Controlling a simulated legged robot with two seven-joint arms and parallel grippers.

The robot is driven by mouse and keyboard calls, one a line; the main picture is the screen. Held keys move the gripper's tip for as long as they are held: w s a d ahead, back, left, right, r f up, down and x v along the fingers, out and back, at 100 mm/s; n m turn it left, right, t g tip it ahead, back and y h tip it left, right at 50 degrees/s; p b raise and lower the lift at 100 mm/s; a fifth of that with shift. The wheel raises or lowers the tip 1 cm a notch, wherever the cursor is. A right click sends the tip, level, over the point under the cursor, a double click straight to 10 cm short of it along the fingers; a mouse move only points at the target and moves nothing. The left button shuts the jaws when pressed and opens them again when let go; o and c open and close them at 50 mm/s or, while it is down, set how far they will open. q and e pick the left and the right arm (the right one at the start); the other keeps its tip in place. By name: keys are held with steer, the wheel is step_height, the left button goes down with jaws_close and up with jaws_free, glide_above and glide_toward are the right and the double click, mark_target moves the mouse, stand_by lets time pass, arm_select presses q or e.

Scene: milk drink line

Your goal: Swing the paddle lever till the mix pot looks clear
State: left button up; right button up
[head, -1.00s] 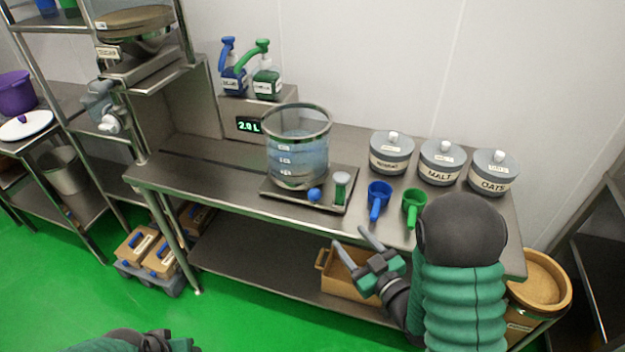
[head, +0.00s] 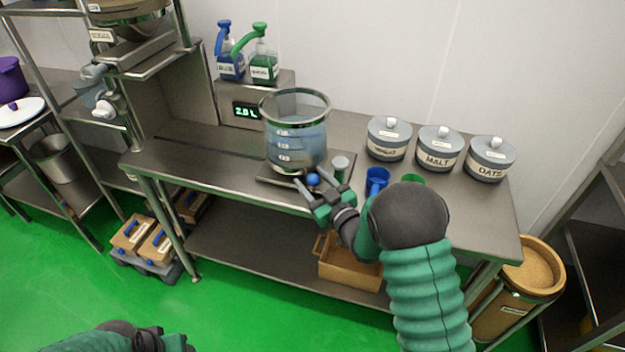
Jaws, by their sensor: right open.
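The mix pot (head: 297,138) is a clear vessel with a metal rim and volume marks, standing on a metal base plate (head: 268,178) on the steel table. It holds bluish, see-through liquid. A blue ball knob (head: 313,179), perhaps the paddle lever's end, sits at the front of the base. My right gripper (head: 315,188) is open, its fingers at either side of the blue knob; I cannot tell if they touch it. A grey-capped post (head: 340,165) stands just right of the knob, partly hidden. My left arm shows at the bottom left, with its gripper jaws out of view.
A display (head: 246,111) reads 2.0 L. Blue (head: 376,179) and green (head: 411,179) scoops lie close to my right arm, partly hidden. Lidded canisters (head: 437,150) line the table's right. Pump bottles (head: 263,66) stand behind. The table's left part is clear.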

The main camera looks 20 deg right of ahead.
jaws_close()
stand_by(0.4)
stand_by(1.1)
